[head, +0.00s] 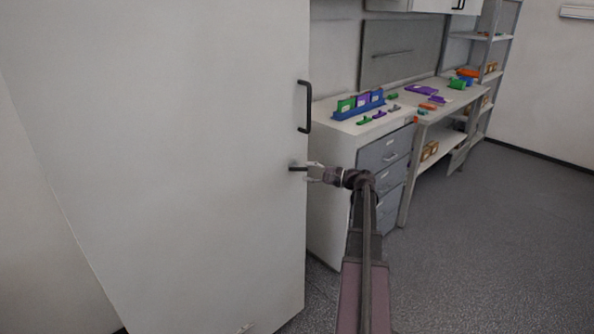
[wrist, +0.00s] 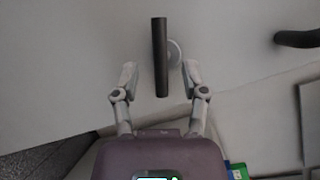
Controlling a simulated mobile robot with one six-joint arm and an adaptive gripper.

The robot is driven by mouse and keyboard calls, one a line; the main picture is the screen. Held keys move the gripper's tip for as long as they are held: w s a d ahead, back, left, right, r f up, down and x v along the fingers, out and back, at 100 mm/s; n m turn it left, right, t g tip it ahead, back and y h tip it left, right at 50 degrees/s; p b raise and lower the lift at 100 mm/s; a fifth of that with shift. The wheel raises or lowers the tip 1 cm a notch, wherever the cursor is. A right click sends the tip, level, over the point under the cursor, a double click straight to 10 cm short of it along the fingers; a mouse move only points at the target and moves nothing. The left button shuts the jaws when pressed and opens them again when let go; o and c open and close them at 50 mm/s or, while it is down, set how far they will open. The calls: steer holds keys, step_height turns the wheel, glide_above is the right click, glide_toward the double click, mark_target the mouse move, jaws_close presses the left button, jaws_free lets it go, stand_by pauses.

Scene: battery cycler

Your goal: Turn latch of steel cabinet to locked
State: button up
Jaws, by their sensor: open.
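The steel cabinet (head: 170,150) is a tall pale grey door face filling the left of the head view. Its latch (head: 298,169) is a short dark bar near the door's right edge, below the black pull handle (head: 305,106). In the head view the latch lies about horizontal. In the wrist view the latch (wrist: 160,58) stands as a dark bar on a round pale base (wrist: 175,53). My gripper (head: 312,172) is right at the latch. In the wrist view my gripper (wrist: 160,78) is open, one finger on each side of the latch's near end, with gaps showing.
A white counter with grey drawers (head: 383,152) stands right of the cabinet, with a blue rack (head: 358,109) of coloured pieces on top. A workbench (head: 440,110) and shelves (head: 494,60) stand farther back. The grey floor (head: 490,240) at right is clear.

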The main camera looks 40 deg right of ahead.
mark_target(299, 170)
steer(key=shift+x, duration=2.3)
jaws_close()
